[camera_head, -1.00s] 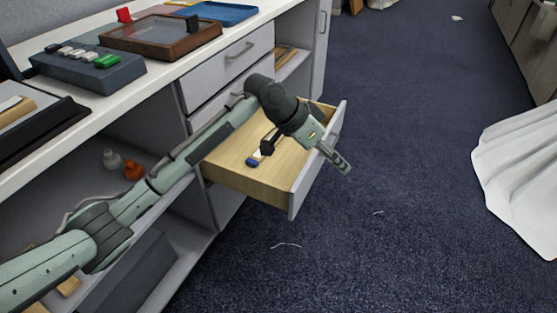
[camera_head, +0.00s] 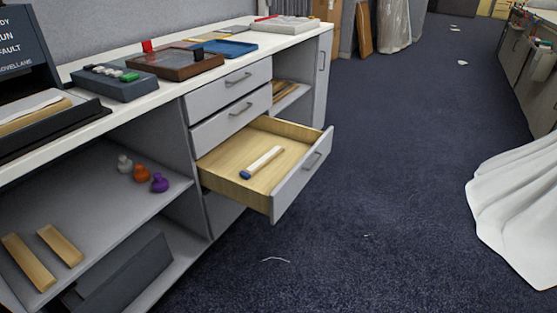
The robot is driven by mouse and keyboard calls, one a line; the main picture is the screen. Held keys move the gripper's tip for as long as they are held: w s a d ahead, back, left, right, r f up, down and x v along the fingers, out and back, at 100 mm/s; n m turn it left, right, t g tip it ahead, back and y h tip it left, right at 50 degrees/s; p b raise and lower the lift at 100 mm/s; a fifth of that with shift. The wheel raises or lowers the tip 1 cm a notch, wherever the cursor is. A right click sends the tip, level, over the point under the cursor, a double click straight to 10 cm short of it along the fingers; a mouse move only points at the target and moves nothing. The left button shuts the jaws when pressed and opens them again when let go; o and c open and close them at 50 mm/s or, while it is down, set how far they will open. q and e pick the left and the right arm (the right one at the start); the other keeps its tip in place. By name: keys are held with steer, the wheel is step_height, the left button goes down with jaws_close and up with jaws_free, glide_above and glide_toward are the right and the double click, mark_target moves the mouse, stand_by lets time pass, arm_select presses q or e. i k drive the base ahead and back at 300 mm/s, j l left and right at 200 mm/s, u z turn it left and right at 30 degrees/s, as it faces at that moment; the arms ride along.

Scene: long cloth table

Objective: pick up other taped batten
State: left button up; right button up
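A pale stick with a white middle and a dark blue end (camera_head: 261,163) lies in the open wooden drawer (camera_head: 228,162). It may be a taped batten, but I cannot make out the tape for certain. Two plain wooden battens lie on the open shelf at lower left, one on the left (camera_head: 28,262) and one on the right (camera_head: 61,245). No tape shows on them. Neither of my grippers is in view.
Knobbed pieces in grey (camera_head: 124,164), orange (camera_head: 141,173) and purple (camera_head: 159,183) stand on the shelf. The counter holds a grey-blue button box (camera_head: 115,88), a brown tray (camera_head: 175,66) and a blue tray (camera_head: 225,48). The drawer juts over clear carpet.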

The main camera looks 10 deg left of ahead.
mark_target(246, 173)
steer(key=i+l+z, duration=0.8)
steer(key=i, duration=0.25)
steer(key=i+u, duration=0.2)
steer(key=i, duration=0.3)
steer(key=i+l+u, duration=0.2)
steer(key=i, duration=0.3)
steer(key=i+l+u, duration=0.2)
steer(key=i, duration=0.3)
steer(key=i+u, duration=0.3)
steer(key=u, duration=0.15)
steer(key=i+l+u, duration=0.2)
steer(key=u, duration=0.3)
steer(key=i+l+u, duration=0.25)
steer(key=u, duration=0.2)
